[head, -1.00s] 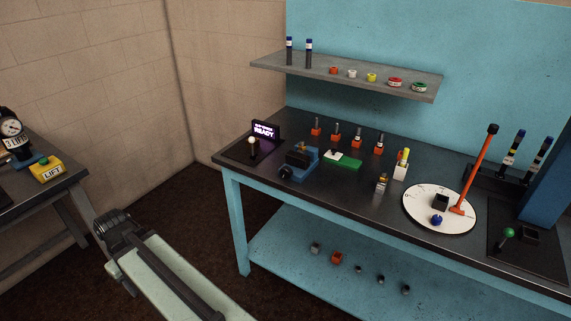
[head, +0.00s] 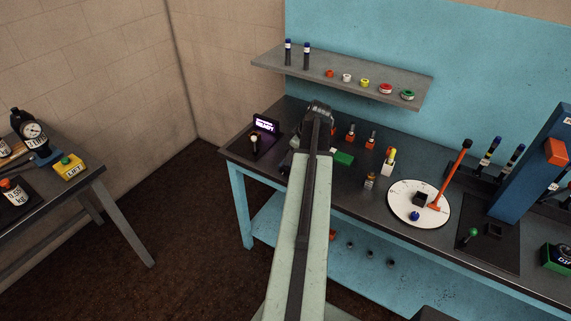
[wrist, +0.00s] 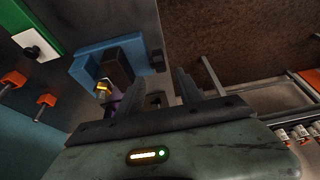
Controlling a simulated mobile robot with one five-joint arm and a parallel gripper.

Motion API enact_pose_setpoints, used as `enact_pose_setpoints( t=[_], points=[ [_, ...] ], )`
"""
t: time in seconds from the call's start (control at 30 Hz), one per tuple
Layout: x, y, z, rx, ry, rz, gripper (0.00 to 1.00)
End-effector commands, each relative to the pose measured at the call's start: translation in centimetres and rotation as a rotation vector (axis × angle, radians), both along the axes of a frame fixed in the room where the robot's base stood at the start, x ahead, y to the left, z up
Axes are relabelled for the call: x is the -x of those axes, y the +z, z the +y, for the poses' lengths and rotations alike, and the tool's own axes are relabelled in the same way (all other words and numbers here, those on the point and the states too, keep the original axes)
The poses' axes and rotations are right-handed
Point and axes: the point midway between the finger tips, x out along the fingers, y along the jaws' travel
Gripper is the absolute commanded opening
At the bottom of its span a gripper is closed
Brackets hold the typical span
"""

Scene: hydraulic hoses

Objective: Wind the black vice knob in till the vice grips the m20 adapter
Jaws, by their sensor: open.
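The blue vice (wrist: 88,66) is on the bench in the wrist view, with a dark block-like jaw (wrist: 118,66) on top. A small brass-coloured piece (wrist: 104,87), probably the m20 adapter, shows at the vice's near side; whether the jaws touch it I cannot tell. A dark round part at the vice's right end, likely the black knob (wrist: 157,60), lies just beyond my fingertips. My gripper (wrist: 155,84) is open with nothing visibly held, its fingers pointing towards the vice's right end. In the head view my arm hides most of the vice and my gripper.
The bench edge and brown floor lie right of the vice in the wrist view. In the head view, a lever with a pale ball (head: 254,139) and a lit screen (head: 266,124) stand left of my arm. A shelf (head: 345,79) hangs above.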

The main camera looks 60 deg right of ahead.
Motion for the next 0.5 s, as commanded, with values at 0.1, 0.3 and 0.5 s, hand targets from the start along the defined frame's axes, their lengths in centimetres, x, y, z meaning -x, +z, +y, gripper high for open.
enact_pose_setpoints(
  t=[0.1, 0.3, 0.5],
  points=[
    [-0.4, -1.5, 0.0, 0.0, -0.001, 0.0, 0.43],
    [-1.7, -4.9, 0.0, 0.0, 0.0, 0.001, 0.43],
    [-2.7, -7.2, -0.1, 0.0, -0.002, 0.001, 0.43]
  ],
)
